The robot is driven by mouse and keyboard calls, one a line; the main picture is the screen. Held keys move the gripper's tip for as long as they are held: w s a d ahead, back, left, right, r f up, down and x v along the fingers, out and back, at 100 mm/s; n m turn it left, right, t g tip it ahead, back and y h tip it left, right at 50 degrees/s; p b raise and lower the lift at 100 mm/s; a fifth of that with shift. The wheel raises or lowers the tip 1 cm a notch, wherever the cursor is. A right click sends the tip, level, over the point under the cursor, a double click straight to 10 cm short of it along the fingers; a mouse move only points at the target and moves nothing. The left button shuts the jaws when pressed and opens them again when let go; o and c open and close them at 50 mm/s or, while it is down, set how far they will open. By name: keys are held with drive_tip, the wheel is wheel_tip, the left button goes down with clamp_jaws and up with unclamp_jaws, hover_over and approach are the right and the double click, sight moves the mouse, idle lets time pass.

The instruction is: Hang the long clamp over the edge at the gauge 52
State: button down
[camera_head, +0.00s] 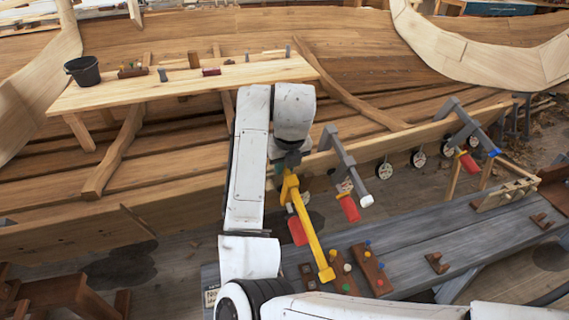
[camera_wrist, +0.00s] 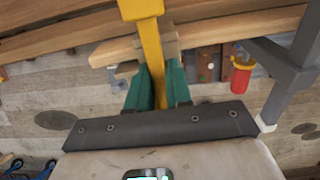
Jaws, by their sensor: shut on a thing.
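A long yellow clamp (camera_head: 313,243) with a red handle (camera_head: 297,230) is in my gripper (camera_head: 286,166), with its bar slanting down to the right. In the wrist view, the teal fingers of my gripper (camera_wrist: 159,88) are shut on the yellow clamp (camera_wrist: 143,10). Round gauges hang in a row below the plank edge (camera_head: 405,142): one (camera_head: 385,171), another (camera_head: 419,159) and a third (camera_head: 447,149). Their numbers are too small to read. The clamp is left of these gauges; I cannot tell whether it touches the edge. My arm hides part of the plank.
A grey clamp with a white tip (camera_head: 347,160) and one with a blue tip (camera_head: 470,128) hang on the plank edge. Below is a grey bench (camera_head: 420,235) with wooden blocks carrying coloured pegs (camera_head: 371,268). A plank shelf (camera_head: 190,83) bears a black bucket (camera_head: 82,70) and small tools.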

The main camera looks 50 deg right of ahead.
drive_tip(key=shift+f, duration=0.1)
idle(0.3)
drive_tip(key=c, duration=1)
unclamp_jaws()
drive_tip(key=shift+s, duration=0.1)
drive_tip(key=shift+o, duration=0.2)
drive_tip(key=shift+f, duration=0.1)
drive_tip(key=shift+f, duration=0.1)
drive_tip(key=shift+a, duration=0.1)
drive_tip(key=v, duration=1.1)
drive_tip(key=shift+b, duration=0.4)
